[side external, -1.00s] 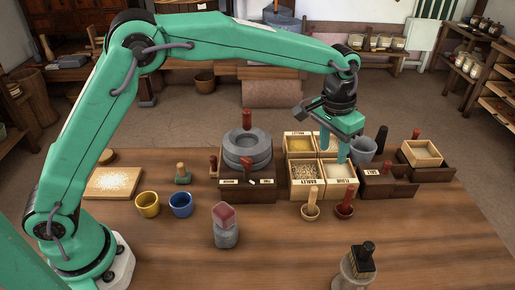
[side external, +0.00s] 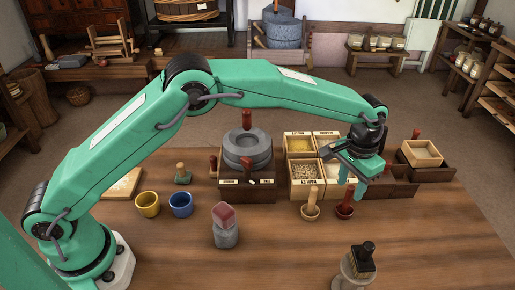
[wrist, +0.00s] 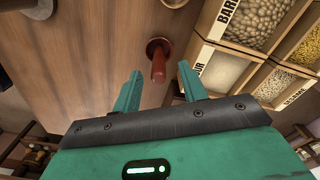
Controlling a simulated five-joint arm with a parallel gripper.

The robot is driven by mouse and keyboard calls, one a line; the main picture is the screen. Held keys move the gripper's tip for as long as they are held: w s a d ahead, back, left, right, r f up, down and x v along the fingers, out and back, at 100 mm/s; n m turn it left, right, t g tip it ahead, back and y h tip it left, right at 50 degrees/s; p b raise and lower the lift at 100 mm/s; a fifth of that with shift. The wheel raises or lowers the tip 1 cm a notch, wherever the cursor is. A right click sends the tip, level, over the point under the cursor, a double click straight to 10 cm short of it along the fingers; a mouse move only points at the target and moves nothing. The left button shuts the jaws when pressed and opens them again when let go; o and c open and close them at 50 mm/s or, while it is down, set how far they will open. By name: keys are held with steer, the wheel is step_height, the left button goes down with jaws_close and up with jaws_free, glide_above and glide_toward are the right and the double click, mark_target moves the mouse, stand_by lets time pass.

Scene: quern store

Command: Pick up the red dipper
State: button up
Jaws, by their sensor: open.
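The red dipper (side external: 344,211) stands on the table in front of the grain boxes, its handle pointing up. In the wrist view the dipper (wrist: 158,62) shows its handle just beyond and between my fingertips. My gripper (side external: 354,184) is above and slightly right of the dipper in the side view, fingers pointing down. In the wrist view my gripper (wrist: 160,82) is open with nothing between its fingers. In the side view the fingers stand close to the dipper's handle; I cannot tell whether they touch it.
A pale wooden dipper (side external: 311,212) stands just left of the red one. Labelled grain boxes (side external: 305,192) and a dark wooden tray (side external: 395,188) stand close behind. The stone quern (side external: 247,155) is further left.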

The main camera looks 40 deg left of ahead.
mark_target(344, 212)
steer(key=shift+d+f, duration=0.1)
steer(key=shift+f, duration=2.75)
jaws_close()
